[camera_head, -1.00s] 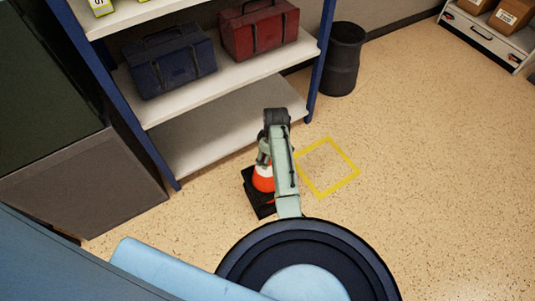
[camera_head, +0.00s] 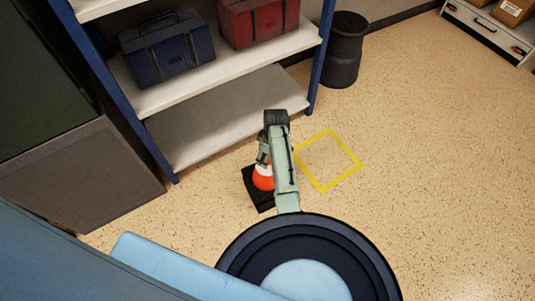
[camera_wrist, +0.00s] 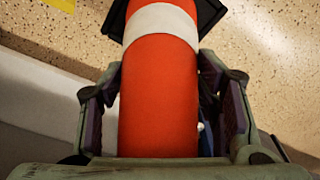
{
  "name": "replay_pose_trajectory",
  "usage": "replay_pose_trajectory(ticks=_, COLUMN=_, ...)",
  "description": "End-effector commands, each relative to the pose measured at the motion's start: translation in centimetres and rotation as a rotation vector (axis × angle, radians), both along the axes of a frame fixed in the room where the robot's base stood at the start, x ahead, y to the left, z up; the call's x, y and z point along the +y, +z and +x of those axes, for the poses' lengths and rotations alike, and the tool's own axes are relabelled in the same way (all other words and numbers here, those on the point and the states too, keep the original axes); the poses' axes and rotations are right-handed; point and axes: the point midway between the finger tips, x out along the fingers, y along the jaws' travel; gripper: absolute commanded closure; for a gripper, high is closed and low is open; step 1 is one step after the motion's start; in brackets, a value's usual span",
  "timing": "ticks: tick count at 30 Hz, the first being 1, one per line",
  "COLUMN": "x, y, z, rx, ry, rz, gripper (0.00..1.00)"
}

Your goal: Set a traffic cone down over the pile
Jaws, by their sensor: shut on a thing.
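An orange traffic cone (camera_head: 263,183) with a white band and a black square base (camera_head: 260,200) stands upright below my arm, left of the yellow floor square. My gripper (camera_head: 264,160) is around its upper part. In the wrist view the cone (camera_wrist: 158,110) fills the space between the two fingers of my gripper (camera_wrist: 168,85), which are shut on it. Its black base shows at the top of that view. I cannot make out a separate pile; whether anything lies under the cone is hidden. I cannot tell if the base touches the floor.
The yellow taped square (camera_head: 326,160) on the speckled floor is empty. A shelf unit (camera_head: 225,118) with a blue toolbox (camera_head: 166,50) and a red toolbox (camera_head: 258,20) stands behind. A black bin (camera_head: 343,50) is beside it. A grey cabinet (camera_head: 85,175) is at left.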

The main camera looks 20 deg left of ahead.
Motion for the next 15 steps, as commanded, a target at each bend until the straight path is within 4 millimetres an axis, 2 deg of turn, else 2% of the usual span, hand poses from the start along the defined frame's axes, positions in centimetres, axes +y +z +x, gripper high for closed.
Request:
replay_pose_trajectory(ticks=10, x=0.02, y=0.01, z=0.11, rx=-0.003, ry=0.000, rz=0.001, gripper=1.00)
replay_pose_trajectory(ticks=11, x=0.02, y=0.01, z=0.11, rx=-0.002, ry=0.000, rz=0.001, gripper=0.42)
replay_pose_trajectory(ticks=15, x=0.01, y=-0.03, z=0.08, rx=-0.002, ry=0.000, rz=0.001, gripper=0.33)
